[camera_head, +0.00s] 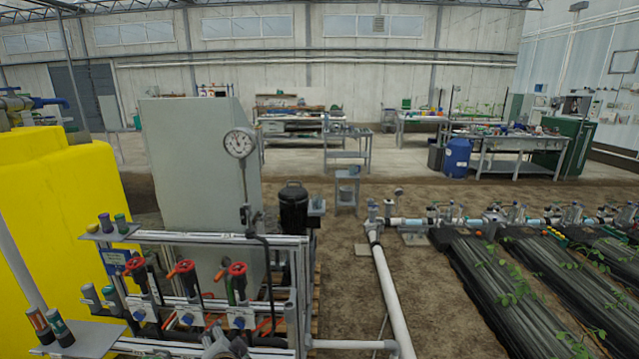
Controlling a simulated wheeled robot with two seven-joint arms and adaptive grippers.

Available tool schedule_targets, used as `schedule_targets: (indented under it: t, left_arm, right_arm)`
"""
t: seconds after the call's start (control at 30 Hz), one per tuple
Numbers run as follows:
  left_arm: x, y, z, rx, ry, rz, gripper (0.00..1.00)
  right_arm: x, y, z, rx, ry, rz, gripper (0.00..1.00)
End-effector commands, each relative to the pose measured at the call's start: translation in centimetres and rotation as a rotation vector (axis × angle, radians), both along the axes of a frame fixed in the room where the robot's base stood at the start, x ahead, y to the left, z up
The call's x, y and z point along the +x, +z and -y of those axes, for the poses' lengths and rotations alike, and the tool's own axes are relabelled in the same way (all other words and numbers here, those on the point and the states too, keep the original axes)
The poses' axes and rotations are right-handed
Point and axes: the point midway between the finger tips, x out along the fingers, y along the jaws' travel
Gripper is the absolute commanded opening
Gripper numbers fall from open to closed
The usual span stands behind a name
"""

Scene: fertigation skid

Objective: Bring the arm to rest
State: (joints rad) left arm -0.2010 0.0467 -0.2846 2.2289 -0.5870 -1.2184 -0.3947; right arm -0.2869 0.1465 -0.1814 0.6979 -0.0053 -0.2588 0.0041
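Neither of my arms nor grippers can be made out in the head view. The fertigation skid (215,239) stands at the lower left, a metal frame with several red-handled valves (237,269) in a row. A round pressure gauge (240,143) stands above the frame on a thin stem. Small capped bottles stand on a shelf (108,235) at the frame's left end, and two more (61,326) stand on a lower shelf. A pale rounded part shows low behind the frame's bottom edge, too unclear to name.
A yellow tank (60,215) fills the left side, beside a grey cabinet (185,165). A black canister (293,210) stands behind the skid. A white pipe (390,295) runs along the soil floor. Covered plant beds (500,290) lie at right. Workbenches (510,145) and a blue barrel (457,157) stand farther back.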

Motion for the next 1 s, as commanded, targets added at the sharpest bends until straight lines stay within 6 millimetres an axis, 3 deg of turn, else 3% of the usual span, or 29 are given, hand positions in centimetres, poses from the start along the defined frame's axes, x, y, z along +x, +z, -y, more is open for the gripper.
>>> schedule_targets:
  t: [0.2, 0.5, 1.0]
  left_arm:
    - [-5.8, -4.6, -0.7, -0.221, 0.093, -0.151, 0.79]
    - [-13.4, -8.3, -0.4, -0.461, 0.216, -0.339, 0.79]
    - [-19.5, -9.6, 0.3, -0.618, 0.316, -0.492, 0.79]
  right_arm:
    - [0.0, 0.0, 0.0, 0.0, 0.0, 0.0, 0.4]
    - [0.0, 0.0, 0.0, 0.0, 0.0, 0.0, 0.4]
    - [0.0, 0.0, 0.0, 0.0, 0.0, 0.0, 0.4]
